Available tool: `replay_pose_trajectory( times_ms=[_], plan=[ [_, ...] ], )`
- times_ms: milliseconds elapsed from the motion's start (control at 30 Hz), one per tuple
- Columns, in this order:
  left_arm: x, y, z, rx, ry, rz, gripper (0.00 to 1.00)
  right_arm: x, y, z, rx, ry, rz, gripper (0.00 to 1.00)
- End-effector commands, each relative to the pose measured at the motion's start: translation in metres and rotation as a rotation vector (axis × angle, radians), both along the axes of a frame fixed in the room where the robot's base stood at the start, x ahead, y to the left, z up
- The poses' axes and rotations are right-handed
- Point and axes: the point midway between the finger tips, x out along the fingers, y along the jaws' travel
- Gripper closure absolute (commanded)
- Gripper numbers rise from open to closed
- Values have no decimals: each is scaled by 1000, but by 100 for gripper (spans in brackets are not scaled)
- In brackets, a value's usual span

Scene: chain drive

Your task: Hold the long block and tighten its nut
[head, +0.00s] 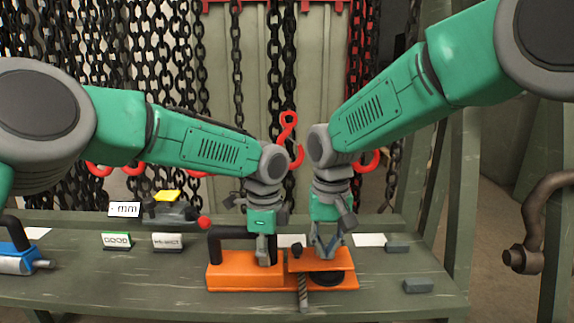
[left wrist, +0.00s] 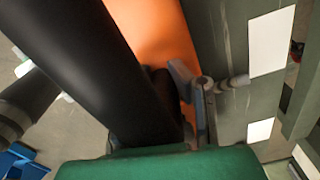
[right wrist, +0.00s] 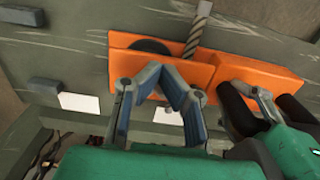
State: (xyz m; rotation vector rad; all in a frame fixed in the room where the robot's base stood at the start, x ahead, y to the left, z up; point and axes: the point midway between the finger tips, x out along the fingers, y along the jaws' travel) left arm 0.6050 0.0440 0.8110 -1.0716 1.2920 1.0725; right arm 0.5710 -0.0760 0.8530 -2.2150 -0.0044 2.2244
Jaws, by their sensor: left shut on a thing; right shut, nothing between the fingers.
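The long orange block (head: 240,282) lies on the green bench with a black handle (head: 229,232) on top. My left gripper (head: 265,258) is shut, apparently on the right part of this handle; the contact is partly hidden. In the left wrist view, the handle (left wrist: 95,65) fills much of the picture beside the orange surface (left wrist: 150,25). My right gripper (head: 328,252) is shut and empty, low over the orange right-hand part (head: 345,265). In the right wrist view its fingertips (right wrist: 160,74) meet beside a black round piece (right wrist: 150,46). I cannot make out a separate nut.
A twisted metal rod (head: 303,292) sticks out at the front of the orange part. Small grey blocks (head: 418,286) lie at the right. A GOOD sign (head: 116,241), a second sign (head: 168,241) and a blue tool (head: 15,258) stand left. Chains hang behind.

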Motion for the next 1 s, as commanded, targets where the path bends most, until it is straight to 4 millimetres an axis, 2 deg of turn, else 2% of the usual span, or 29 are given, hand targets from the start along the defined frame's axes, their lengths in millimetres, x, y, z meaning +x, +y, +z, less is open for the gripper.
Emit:
replay_pose_trajectory(
  times_ms=[533, 833, 1000],
  plan=[
    [1, 0, 3, -3, -4, 1, 100, 1, 4, 0, 1, -1, 0, 100],
    [1, 0, 3, -3, -5, 1, 100, -6, 7, 1, 0, -1, 0, 100],
    [1, -1, 3, -3, -5, 1, 100, -5, 7, 14, 1, -4, 0, 100]
  ],
)
